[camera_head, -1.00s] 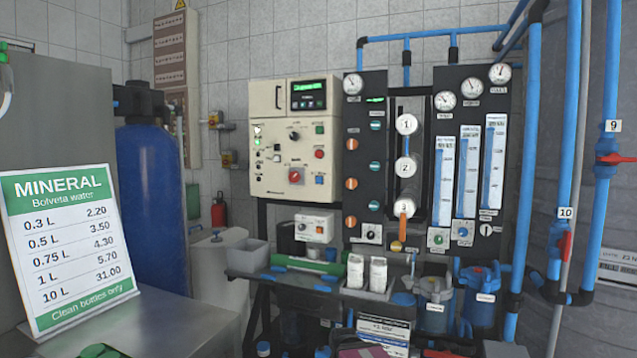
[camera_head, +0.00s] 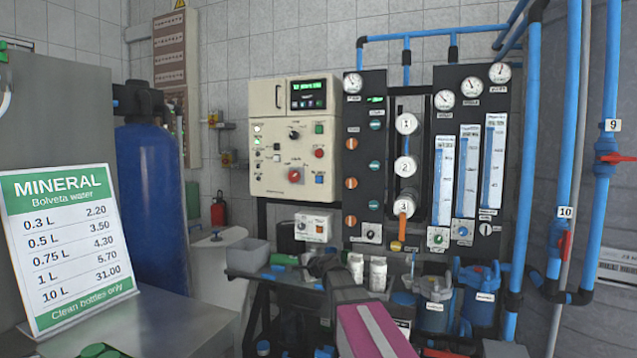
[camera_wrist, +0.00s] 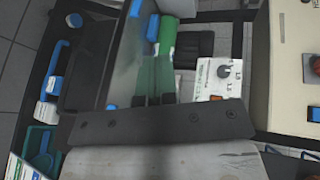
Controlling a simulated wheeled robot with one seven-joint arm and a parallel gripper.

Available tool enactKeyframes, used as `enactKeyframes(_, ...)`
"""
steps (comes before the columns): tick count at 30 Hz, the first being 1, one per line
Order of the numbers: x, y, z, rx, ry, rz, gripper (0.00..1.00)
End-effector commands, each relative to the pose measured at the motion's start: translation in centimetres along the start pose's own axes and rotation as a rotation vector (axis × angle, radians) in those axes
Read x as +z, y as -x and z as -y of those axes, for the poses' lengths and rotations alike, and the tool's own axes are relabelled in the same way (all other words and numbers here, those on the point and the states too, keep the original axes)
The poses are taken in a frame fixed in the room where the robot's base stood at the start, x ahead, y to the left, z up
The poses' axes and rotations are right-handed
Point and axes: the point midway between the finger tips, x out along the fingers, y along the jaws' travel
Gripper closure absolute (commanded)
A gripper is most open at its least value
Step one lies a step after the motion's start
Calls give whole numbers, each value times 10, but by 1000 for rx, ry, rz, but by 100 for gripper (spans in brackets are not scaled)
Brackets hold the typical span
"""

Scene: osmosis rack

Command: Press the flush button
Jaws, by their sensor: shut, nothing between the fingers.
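The cream control cabinet (camera_head: 292,140) stands on the rack at the back. Its face has a green button (camera_head: 319,128), a red button (camera_head: 319,153), a blue button (camera_head: 319,179) and a larger red knob (camera_head: 295,175). The labels are too small to read, so I cannot tell which is the flush button. A small white box (camera_head: 313,226) with an orange-red button hangs below the cabinet. My gripper (camera_head: 322,265) is shut and empty, low in front of the shelf, below the small box and apart from the cabinet. The white box also shows in the wrist view (camera_wrist: 220,80).
White bottles (camera_head: 377,274) stand right of my gripper, and a grey bin (camera_head: 249,254) is at its left. Blue filter housings (camera_head: 480,295) and upright blue pipes (camera_head: 525,190) are at the right. A price sign (camera_head: 67,250) stands on the metal counter at the left.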

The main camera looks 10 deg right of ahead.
Motion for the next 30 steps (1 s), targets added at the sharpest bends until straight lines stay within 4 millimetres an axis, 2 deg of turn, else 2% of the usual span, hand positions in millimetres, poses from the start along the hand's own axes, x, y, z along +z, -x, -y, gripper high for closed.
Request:
enactKeyframes(1,-7,-5,24,-54,-51,-12,100)
enactKeyframes(3,-15,-7,52,-126,-127,-27,100)
enactKeyframes(10,-42,-4,147,-362,-403,-56,100)
enactKeyframes(15,-63,4,214,-528,-627,-57,100)
enactKeyframes(18,-74,11,248,-611,-753,-49,100)
enactKeyframes(21,-82,17,274,-675,-861,-40,100)
enactKeyframes(24,-88,22,291,-719,-938,-30,100)
enactKeyframes(30,-92,26,303,-751,-1002,-22,100)
